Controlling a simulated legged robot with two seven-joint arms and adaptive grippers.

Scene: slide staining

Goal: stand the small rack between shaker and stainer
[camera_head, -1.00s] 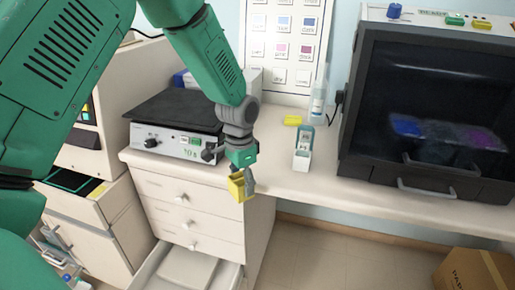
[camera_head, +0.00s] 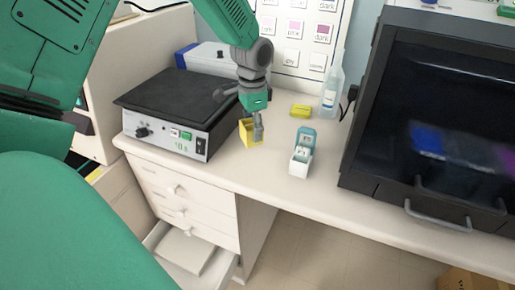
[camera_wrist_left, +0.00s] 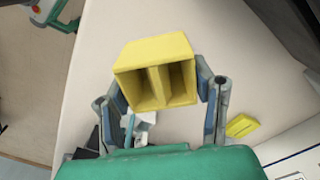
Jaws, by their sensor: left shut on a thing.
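The small yellow rack (camera_head: 250,132) is between the fingers of my left gripper (camera_head: 258,128), which is shut on it. In the left wrist view the rack (camera_wrist_left: 155,51) shows two open slots, with a finger on each side. The rack looks roughly upright at the counter, right of the shaker (camera_head: 175,110); I cannot tell whether its base touches the surface. The stainer (camera_head: 435,120), a dark cabinet with a window and front handle, stands at the right. My right gripper is not in view.
A white box with a teal lid (camera_head: 300,162) stands right of the rack. Behind it are a flat yellow block (camera_head: 300,111) and a clear bottle (camera_head: 331,95). The counter (camera_head: 240,175) is bare in front of the rack. A drawer (camera_head: 185,250) below is pulled out.

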